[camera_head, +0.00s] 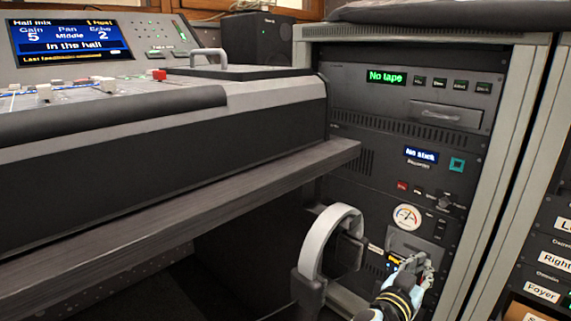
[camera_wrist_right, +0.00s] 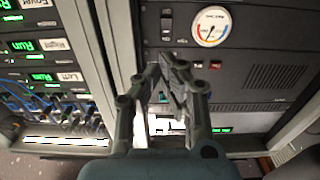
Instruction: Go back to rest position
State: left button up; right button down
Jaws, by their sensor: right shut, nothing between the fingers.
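My right gripper (camera_head: 420,268) is low at the right of the head view, in front of the lower part of the equipment rack. In the right wrist view its fingers (camera_wrist_right: 172,66) are closed together with nothing between them. They are in front of the dark rack panel (camera_wrist_right: 255,52), below and left of a round gauge. Whether the fingertips touch the panel I cannot tell. The gripper hides part of the lowest rack unit. My left gripper is in neither view.
The mixing desk (camera_head: 150,150) and its wooden ledge (camera_head: 190,185) fill the left. A grey and black curved object (camera_head: 328,240) stands close left of my right gripper. The rack's upright (camera_head: 515,150) is to the right. A gauge (camera_head: 407,217) sits above the gripper.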

jog(key=s+d+f+n, duration=0.2)
jog(key=s+f, duration=0.4)
jog(key=s, duration=0.3)
jog(key=s+a+f+n+g+y, duration=0.1)
jog(key=s+a+f+n+y, duration=0.35)
jog(key=s+y, duration=0.35)
jog(key=s+a+f+n+g+y, duration=0.1)
jog(key=s+a+f+n+y, duration=0.4)
jog(key=s, duration=0.4)
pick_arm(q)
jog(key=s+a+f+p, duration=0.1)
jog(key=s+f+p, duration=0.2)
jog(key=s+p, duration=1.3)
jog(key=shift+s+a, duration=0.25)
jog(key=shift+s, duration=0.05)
pick_arm(e)
jog(key=s+d+g, duration=0.1)
jog(key=s+g, duration=0.2)
jog(key=s, duration=0.7)
jog(key=s+d+f+m+g, duration=0.1)
jog(key=s+d+g, duration=0.1)
jog(key=s, duration=0.9)
jog(key=s+d+g, duration=0.1)
jog(key=s+g, duration=0.3)
jog(key=s, duration=0.7)
jog(key=shift+d+f+m, duration=0.35)
jog(key=shift+d, duration=0.05)
